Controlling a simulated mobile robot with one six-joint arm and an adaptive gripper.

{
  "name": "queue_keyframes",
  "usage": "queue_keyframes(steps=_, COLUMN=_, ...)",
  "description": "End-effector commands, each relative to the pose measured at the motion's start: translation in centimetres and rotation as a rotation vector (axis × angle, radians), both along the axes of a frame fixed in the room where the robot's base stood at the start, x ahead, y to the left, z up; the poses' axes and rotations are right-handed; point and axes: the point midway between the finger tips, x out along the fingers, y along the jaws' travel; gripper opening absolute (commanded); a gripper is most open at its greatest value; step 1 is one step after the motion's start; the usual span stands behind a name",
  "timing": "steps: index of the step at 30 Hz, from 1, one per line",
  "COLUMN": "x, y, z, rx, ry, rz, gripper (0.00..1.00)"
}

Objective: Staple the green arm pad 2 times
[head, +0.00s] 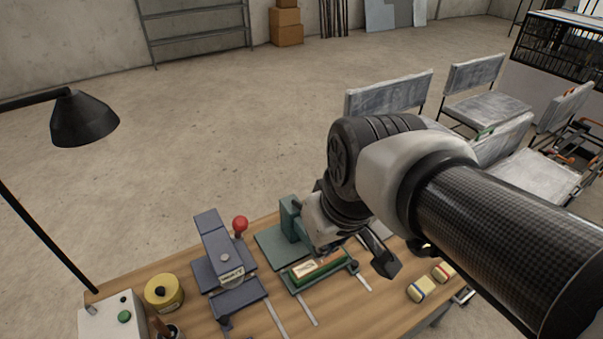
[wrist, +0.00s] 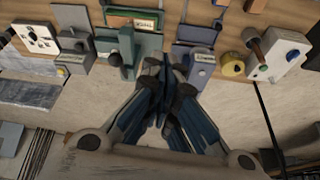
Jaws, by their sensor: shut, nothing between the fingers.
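A green piece with a tan labelled top (head: 318,268), which may be the green arm pad, lies in a holder on the green bench fixture (head: 278,247). It also shows at the top of the wrist view (wrist: 133,21). The blue-grey press-like device (head: 222,250) with a red ball knob (head: 240,224) stands left of it; I cannot tell which device staples.
The wooden bench (head: 265,310) also bears a yellow round container (head: 164,292), a white box with a green button (head: 112,317) and two small banded blocks (head: 422,289). A black lamp (head: 84,119) overhangs at left. Chairs (head: 389,97) stand behind; the floor between is clear.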

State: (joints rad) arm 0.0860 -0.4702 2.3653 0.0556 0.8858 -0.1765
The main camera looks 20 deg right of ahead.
Motion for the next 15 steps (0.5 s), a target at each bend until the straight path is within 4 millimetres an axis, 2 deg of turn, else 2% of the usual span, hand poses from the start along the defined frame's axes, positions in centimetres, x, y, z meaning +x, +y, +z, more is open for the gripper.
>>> queue_keyframes(steps=1, x=1.4, y=-0.5, z=0.6, rx=-0.001, ry=0.013, rz=0.005, gripper=0.0)
queue_keyframes(steps=6, x=6.0, y=-2.0, z=1.4, rx=-0.002, ry=0.033, rz=0.04, gripper=0.0)
queue_keyframes(steps=15, x=13.5, y=-5.9, z=0.4, rx=-0.001, ry=0.065, rz=0.095, gripper=0.0)
